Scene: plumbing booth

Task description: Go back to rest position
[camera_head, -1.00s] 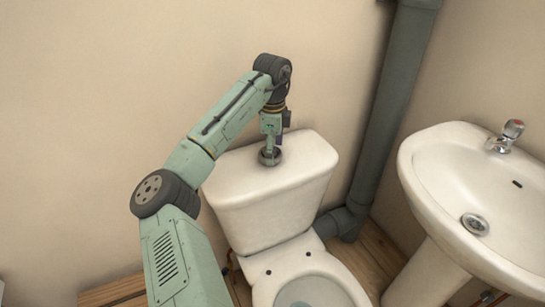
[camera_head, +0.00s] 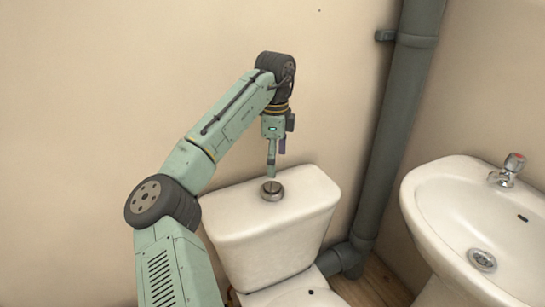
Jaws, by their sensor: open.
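My gripper (camera_head: 271,172) points straight down above the toilet cistern's lid. It is open and empty, with its tips just above a round metal flush button (camera_head: 272,190). The button sits in the middle of the white cistern lid (camera_head: 310,188). My gripper's fingers look thin and overlap in this view, so the gap between them is hard to see. My arm reaches in from the lower left, bent at its elbow.
A grey waste pipe (camera_head: 398,110) runs down the wall right of the cistern, with an elbow (camera_head: 343,258) low down. A white washbasin (camera_head: 440,190) with a tap (camera_head: 507,170) stands at the right. The wall (camera_head: 120,80) behind is bare. Wooden floor (camera_head: 375,285) shows below.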

